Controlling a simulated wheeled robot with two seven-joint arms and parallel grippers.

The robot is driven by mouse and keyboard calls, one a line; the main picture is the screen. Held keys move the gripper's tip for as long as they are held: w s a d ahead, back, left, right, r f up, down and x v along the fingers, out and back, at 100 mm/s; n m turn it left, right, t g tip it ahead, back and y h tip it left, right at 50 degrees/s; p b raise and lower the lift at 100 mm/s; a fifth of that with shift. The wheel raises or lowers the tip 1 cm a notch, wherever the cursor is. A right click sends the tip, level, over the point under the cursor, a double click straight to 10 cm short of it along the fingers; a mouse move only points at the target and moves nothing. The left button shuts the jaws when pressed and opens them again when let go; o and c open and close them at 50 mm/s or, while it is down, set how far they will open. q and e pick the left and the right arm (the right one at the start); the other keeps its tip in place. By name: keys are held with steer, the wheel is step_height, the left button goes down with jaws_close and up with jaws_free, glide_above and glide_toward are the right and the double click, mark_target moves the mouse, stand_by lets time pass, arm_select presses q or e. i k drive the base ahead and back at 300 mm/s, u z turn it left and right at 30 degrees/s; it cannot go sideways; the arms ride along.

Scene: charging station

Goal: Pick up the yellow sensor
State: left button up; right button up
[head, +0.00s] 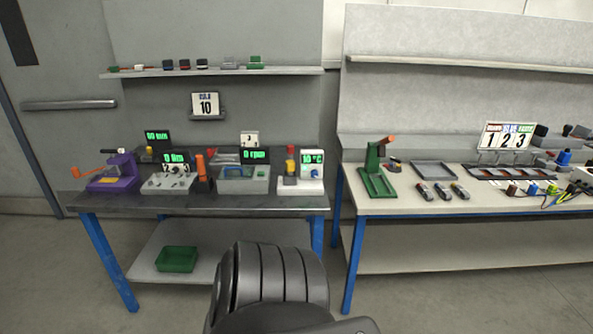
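A small yellow block (290,180) stands at the right end of the left table, on a white unit with a green "10 °C" display (312,157). A red and yellow piece (290,157) rises just behind it. A smaller yellow spot (149,150) shows near the back left display. I cannot tell which of these is the yellow sensor. Neither of my grippers is in view; only a dark ribbed part of my own body shows at the bottom middle.
The left table (140,204) also bears a purple device (112,175), an orange-handled device (203,175) and grey units. A green bin (177,259) sits on its lower shelf. A gap separates it from the right table (400,206), which bears a green press (376,175) and trays.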

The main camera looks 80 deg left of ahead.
mark_target(290, 165)
steer(key=u, duration=0.2)
steer(key=i, duration=1.75)
steer(key=u, duration=1.1)
steer(key=i, duration=1)
steer(key=u, duration=1.05)
